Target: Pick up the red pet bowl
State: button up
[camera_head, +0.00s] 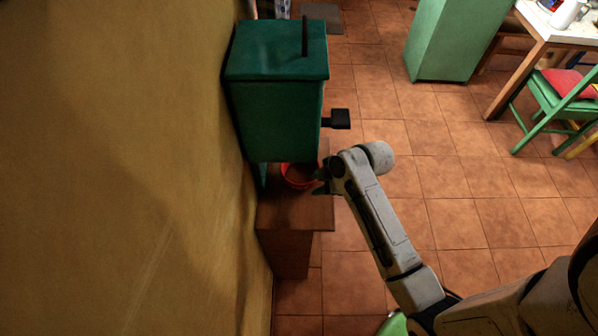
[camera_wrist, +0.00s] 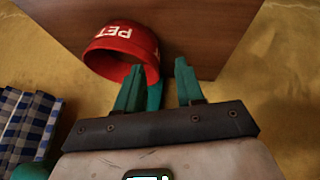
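The red pet bowl (camera_head: 298,182) sits on a brown wooden bench (camera_head: 295,212), partly under a green box in the head view. In the wrist view the bowl (camera_wrist: 110,42) is at upper left, with white "PET" lettering upside down. My gripper (camera_head: 321,182) is at the bowl's right side in the head view. In the wrist view its two teal fingers (camera_wrist: 159,66) are spread apart. The bowl's near right edge lies at the left finger and reaches toward the gap. Whether the fingers touch the bowl cannot be told.
The green box (camera_head: 277,115) with a black spout-like part (camera_head: 337,119) stands just behind the bowl. A yellow wall (camera_head: 120,150) runs close along the left. Tiled floor (camera_head: 440,175) is open to the right. A green chair (camera_head: 555,105) and table stand far right.

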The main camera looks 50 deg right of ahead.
aim_at(305, 184)
jog(key=shift+w+a, duration=0.25)
jog(key=shift+w, duration=0.85)
jog(key=shift+p+x, duration=0.45)
jog(key=shift+x, duration=2.05)
grip_shut()
